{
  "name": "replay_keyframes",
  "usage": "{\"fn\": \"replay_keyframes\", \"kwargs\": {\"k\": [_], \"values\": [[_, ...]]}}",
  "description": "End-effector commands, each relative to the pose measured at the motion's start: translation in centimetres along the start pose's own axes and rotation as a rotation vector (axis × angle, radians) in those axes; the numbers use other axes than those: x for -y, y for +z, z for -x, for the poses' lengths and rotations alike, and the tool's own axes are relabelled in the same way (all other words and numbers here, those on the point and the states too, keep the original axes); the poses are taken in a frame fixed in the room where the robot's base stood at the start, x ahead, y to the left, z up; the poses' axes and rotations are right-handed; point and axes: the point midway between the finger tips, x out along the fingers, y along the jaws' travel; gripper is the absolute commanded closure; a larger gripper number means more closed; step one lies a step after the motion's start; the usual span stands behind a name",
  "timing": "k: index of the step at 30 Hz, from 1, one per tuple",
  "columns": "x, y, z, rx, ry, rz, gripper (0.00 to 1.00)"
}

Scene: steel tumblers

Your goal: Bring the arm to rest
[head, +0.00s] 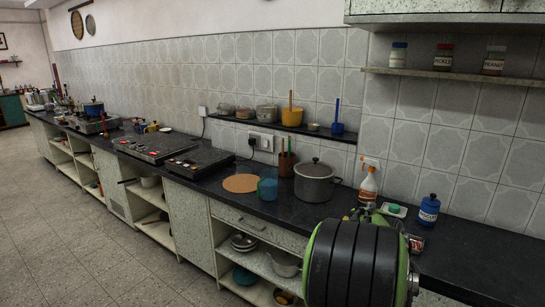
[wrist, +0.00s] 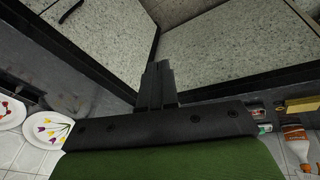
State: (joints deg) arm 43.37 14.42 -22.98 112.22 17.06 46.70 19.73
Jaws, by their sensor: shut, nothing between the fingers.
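My gripper (wrist: 157,85) shows in the wrist view as two dark fingers close together, shut, with nothing between them. Its dark mount and a green part of my arm fill the lower middle. The fingertips show in front of pale speckled panels with dark edges. I cannot tell whether they touch. In the head view my arm, black and green, stands large at the lower right in front of the counter. The gripper cannot be made out there.
On the dark counter (head: 470,255) near my arm are a steel pot (head: 315,184), a spray bottle (head: 368,186) and a blue jar (head: 429,210). A wall shelf (head: 450,75) holds jars. Plates (wrist: 45,126) show left in the wrist view. The floor (head: 75,240) at left is clear.

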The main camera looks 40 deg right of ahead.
Motion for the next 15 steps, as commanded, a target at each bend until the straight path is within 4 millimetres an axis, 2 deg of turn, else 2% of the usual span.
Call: {"fn": "replay_keyframes", "kwargs": {"k": [1, 3, 5, 6, 8, 11, 12, 15], "values": [[1.7, 1.7, 3.1, -0.010, -0.072, 0.099, 1.00], [3.8, 4.7, 6.6, -0.022, -0.165, 0.248, 1.00], [5.0, 7.5, 9.5, -0.037, -0.243, 0.382, 1.00], [5.6, 9.5, 11.4, -0.050, -0.295, 0.475, 1.00], [6.0, 12.7, 14.2, -0.071, -0.371, 0.621, 1.00], [5.5, 18.3, 18.5, -0.121, -0.495, 0.879, 1.00], [4.8, 20.6, 20.1, -0.147, -0.544, 0.990, 1.00], [2.3, 25.6, 22.9, -0.221, -0.655, 1.256, 1.00]]}}
